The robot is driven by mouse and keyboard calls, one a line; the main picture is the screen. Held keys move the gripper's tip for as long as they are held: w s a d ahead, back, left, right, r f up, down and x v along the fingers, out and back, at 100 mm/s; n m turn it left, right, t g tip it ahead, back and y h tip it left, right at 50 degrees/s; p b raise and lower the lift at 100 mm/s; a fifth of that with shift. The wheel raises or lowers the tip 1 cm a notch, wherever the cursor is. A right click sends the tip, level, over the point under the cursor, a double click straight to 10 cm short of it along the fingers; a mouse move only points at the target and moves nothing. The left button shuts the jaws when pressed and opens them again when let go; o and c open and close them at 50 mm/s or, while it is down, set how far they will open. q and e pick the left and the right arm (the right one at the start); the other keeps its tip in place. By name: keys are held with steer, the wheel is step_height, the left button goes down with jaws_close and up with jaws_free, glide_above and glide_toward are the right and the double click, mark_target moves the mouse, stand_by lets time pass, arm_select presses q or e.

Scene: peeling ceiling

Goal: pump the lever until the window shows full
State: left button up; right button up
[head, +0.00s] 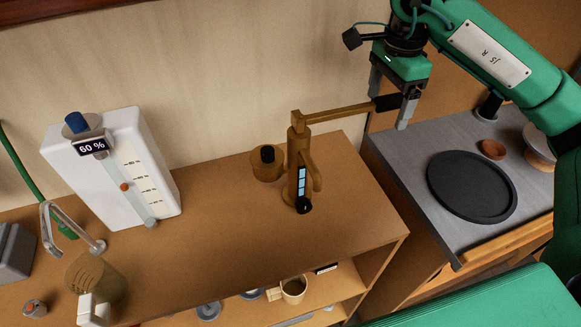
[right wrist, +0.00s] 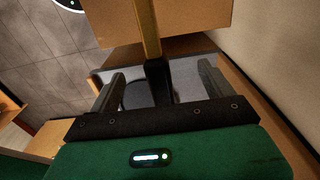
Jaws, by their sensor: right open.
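A brass-brown pump (head: 299,150) stands on the wooden counter. Its lever (head: 340,114) sticks out to the right, nearly level, and ends in a black grip (head: 386,102). A narrow window (head: 301,180) on the pump's front shows light-blue segments in its lower part and dark above. My right gripper (head: 389,109) is open, with its fingers on either side of the black grip. In the right wrist view, the black grip (right wrist: 158,82) lies between the two spread fingers, with a gap to each. My left gripper is not in view.
A white tank (head: 150,165) with a "60 %" display (head: 91,146) stands at left, near a bent spout (head: 62,222) and a jug (head: 98,280). A round black plate (head: 472,186) lies on the grey worktop at right. The counter right of the pump is clear.

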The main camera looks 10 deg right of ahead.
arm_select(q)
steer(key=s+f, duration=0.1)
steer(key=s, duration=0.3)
arm_select(e)
steer(key=shift+r+p, duration=0.45)
steer(key=shift+r, duration=0.05)
step_height(320, 180, up, 7)
steer(key=p, duration=0.6)
steer(key=shift+a, duration=0.1)
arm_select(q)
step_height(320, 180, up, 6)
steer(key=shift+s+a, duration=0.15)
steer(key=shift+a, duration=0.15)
